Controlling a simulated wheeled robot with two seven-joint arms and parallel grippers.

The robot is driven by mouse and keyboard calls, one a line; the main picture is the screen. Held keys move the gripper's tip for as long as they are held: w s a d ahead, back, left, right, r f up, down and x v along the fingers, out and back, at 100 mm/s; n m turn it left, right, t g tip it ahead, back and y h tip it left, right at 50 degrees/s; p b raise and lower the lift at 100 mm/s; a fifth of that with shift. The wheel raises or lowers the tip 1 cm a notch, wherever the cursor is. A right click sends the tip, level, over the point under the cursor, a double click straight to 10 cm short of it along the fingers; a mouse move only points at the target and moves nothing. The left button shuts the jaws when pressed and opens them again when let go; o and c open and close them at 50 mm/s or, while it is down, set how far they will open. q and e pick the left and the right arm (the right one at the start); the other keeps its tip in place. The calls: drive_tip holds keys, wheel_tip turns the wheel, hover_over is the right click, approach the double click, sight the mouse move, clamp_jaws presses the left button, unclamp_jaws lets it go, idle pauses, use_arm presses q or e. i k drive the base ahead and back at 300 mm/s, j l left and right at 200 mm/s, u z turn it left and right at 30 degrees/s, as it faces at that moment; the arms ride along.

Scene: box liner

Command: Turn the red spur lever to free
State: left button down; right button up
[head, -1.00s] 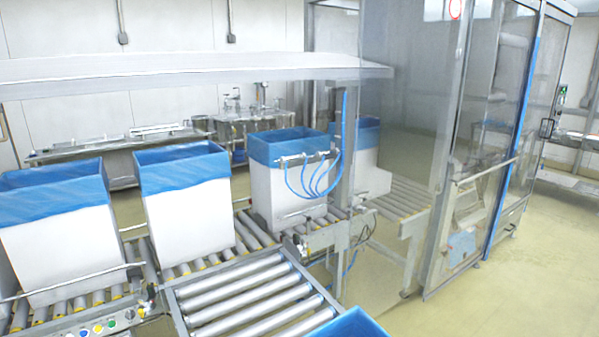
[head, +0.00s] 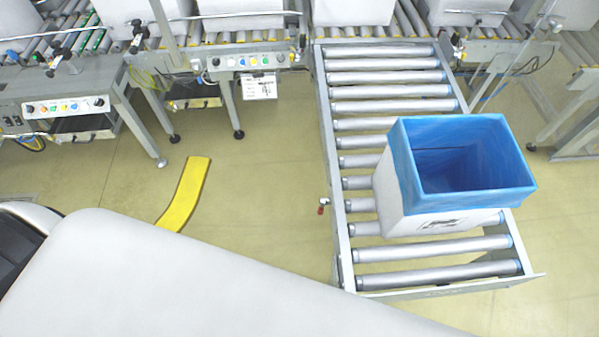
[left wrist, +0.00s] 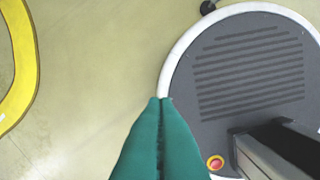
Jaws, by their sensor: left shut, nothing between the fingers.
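The spur roller conveyor (head: 348,250) runs from the upper middle to the lower right of the head view. A small red lever (head: 321,209) sticks out from its left side rail, about level with the box; it is too small to tell its setting. My left gripper (left wrist: 161,101) shows only in the left wrist view, its green fingers shut with nothing between them. It hangs over bare floor beside my round grey base, with no lever in that view. My right gripper is not in view.
A white box with a blue liner (head: 400,160) stands on the spur rollers. Button panels (head: 68,106) line the main conveyor at the back. A yellow floor strip (head: 186,192) lies left of the spur, with clear floor between them.

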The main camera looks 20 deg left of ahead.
sight(324, 201)
drive_tip(key=k+j+u, duration=0.1)
drive_tip(key=u, duration=0.2)
drive_tip(key=k, duration=0.85)
drive_tip(key=k+z, duration=0.15)
drive_tip(key=z, duration=0.35)
drive_tip(key=k+l+z, duration=0.1)
drive_tip(key=z, duration=0.4)
drive_tip(key=k+l+z, duration=0.15)
drive_tip(key=z, duration=0.35)
drive_tip(key=j+z, duration=0.15)
drive_tip(key=z, duration=2.3)
drive_tip(key=k+j+z, duration=0.35)
drive_tip(key=k+j, duration=1.25)
